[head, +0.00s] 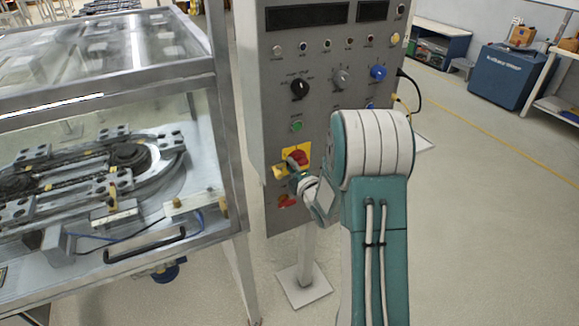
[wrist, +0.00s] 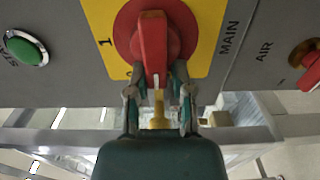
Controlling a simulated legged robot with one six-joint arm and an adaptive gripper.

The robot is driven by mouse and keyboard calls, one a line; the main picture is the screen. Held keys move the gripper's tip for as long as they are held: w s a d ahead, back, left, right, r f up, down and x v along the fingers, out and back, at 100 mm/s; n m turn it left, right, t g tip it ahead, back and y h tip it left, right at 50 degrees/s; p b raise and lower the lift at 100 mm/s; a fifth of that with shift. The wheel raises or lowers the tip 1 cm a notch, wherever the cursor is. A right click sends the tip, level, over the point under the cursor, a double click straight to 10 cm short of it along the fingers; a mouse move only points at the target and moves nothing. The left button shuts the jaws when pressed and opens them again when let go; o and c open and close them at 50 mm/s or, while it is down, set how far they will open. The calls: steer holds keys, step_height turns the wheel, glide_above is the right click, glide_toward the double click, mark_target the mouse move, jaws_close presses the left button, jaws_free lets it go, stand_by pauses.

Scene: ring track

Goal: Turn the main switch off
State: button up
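The main switch is a red rotary handle (wrist: 152,45) on a round red base over a yellow plate (wrist: 207,32) marked MAIN, with a 1 and a partly hidden 0. In the wrist view the handle runs up and down, its near end toward my gripper. The two fingers of my gripper (wrist: 159,80) lie close on either side of that end and look closed on it. My wrist hides some of the plate.
A green start button (wrist: 27,48) and a red-handled AIR switch (wrist: 312,70) flank the main switch. The grey control panel (head: 330,115) carries several knobs and cables. A glass-sided ring track cabinet (head: 110,160) stands close on the left.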

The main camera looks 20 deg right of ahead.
steer(key=shift+o, duration=0.9)
steer(key=shift+d+f, duration=0.25)
steer(key=shift+d, duration=0.1)
steer(key=shift+d+r, duration=0.1)
steer(key=shift+d, duration=0.1)
steer(key=shift+s+a, duration=0.1)
steer(key=s, duration=1.1)
steer(key=shift+s+d, duration=0.25)
steer(key=shift+s, duration=0.15)
